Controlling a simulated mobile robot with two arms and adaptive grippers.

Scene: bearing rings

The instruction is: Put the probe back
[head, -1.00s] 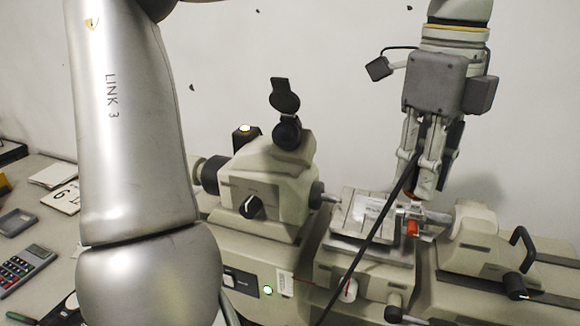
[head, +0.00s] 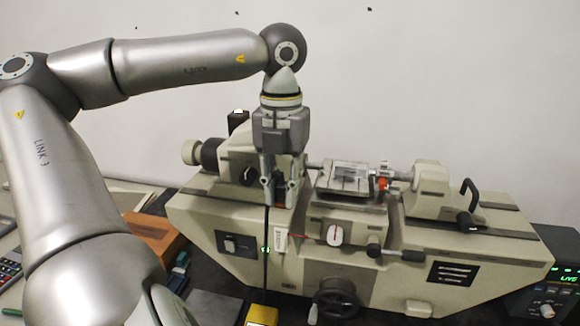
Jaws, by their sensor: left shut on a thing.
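My left gripper (head: 280,197) hangs pointing down in front of the left part of the measuring machine (head: 300,245). It is shut on a dark, slim thing between its fingers, which I take to be the probe; the fingers hide most of it. A black cable (head: 266,250) runs straight down from the gripper across the machine's front. The probe's tip cannot be made out. My right gripper is not in view.
A small stage (head: 345,177) and an orange part (head: 382,184) sit right of the gripper. A wooden block (head: 155,238) stands left of the machine. A yellow object (head: 262,315) is at the bottom edge. A lit display box (head: 553,292) stands at the right.

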